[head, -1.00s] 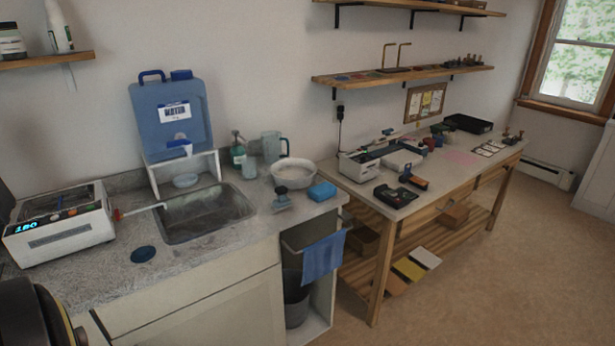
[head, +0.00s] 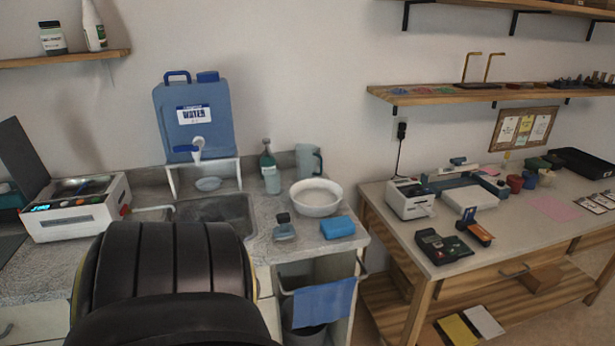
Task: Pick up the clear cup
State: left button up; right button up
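A small, pale, see-through cup (head: 272,181) stands on the counter behind the sink's right end. It is just in front of a green pump bottle (head: 266,157) and to the left of a grey-blue jug (head: 308,161). It looks like the clear cup, but it is small in the picture and its contents cannot be made out. Neither of my grippers shows. A large black link of my own arm fills the lower left and hides part of the sink and counter front.
A white bowl (head: 316,198), a blue sponge (head: 337,227) and a brush (head: 284,229) sit right of the sink (head: 222,212). A blue water container (head: 195,120) stands on a white stand behind the sink. A workbench (head: 450,262) with tools stands to the right.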

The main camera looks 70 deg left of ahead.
aim_at(272, 182)
jog(key=u, duration=0.7)
jog(key=i, duration=1.15)
jog(key=u, duration=1.2)
